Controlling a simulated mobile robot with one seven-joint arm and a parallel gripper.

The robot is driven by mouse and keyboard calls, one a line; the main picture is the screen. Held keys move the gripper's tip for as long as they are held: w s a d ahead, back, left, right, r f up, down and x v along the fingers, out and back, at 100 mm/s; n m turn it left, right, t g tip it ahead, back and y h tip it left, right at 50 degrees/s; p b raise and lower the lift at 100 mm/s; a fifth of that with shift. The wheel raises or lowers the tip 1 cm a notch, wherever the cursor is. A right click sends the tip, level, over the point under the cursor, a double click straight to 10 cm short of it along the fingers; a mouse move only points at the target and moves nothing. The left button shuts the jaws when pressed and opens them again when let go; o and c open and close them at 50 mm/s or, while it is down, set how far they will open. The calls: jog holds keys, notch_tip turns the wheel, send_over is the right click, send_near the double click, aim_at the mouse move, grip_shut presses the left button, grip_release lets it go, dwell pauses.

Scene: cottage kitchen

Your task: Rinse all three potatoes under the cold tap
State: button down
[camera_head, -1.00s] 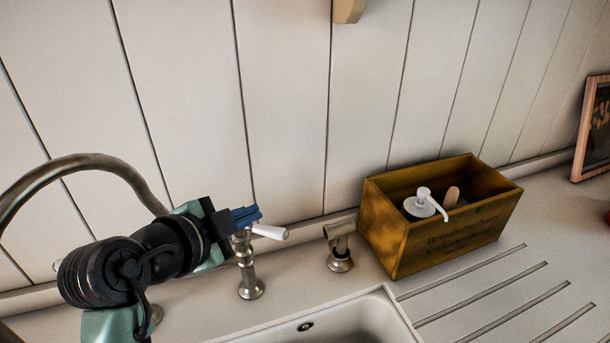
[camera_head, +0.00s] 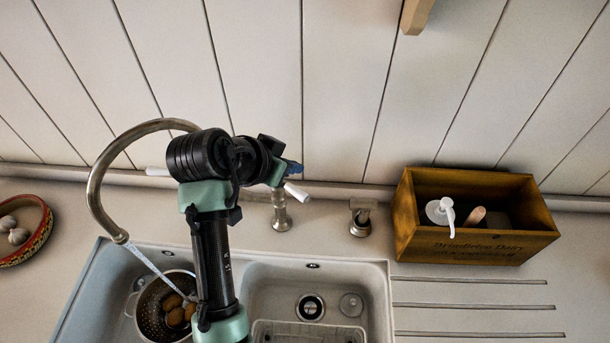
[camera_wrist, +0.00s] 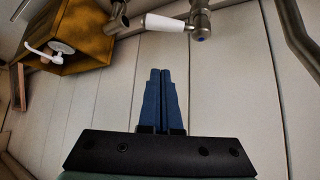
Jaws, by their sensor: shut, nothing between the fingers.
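Three brown potatoes (camera_head: 175,316) sit in a metal colander (camera_head: 150,318) in the left sink basin, partly behind my arm. A thin stream of water (camera_head: 150,264) runs from the curved tap spout (camera_head: 119,236) down into the colander. The cold tap's white lever (camera_head: 296,191) points right; in the wrist view the lever (camera_wrist: 166,22) sits beside a tap body with a blue dot (camera_wrist: 201,38). My gripper (camera_head: 296,167) is shut and empty near this lever; its blue fingers (camera_wrist: 160,72) are together, apart from the lever in the wrist view.
A wooden crate (camera_head: 475,246) with a pump bottle (camera_head: 440,212) stands right of the taps. A short metal fitting (camera_head: 360,217) is between. The right basin (camera_head: 262,290) holds a rack. A patterned bowl (camera_head: 40,240) is at the far left.

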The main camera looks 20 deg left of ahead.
aim_at(289, 187)
jog(key=p+x, duration=0.2)
jog(key=x, duration=0.7)
jog(key=s+p, duration=0.1)
jog(key=s, duration=0.1)
jog(key=s+a+p, duration=0.1)
jog(key=s, duration=0.1)
jog(key=shift+a+f+p, duration=0.15)
jog(key=shift+f+p, duration=0.05)
jog(key=shift+p, duration=0.2)
jog(key=shift+f, duration=0.1)
jog(key=shift+w, duration=0.1)
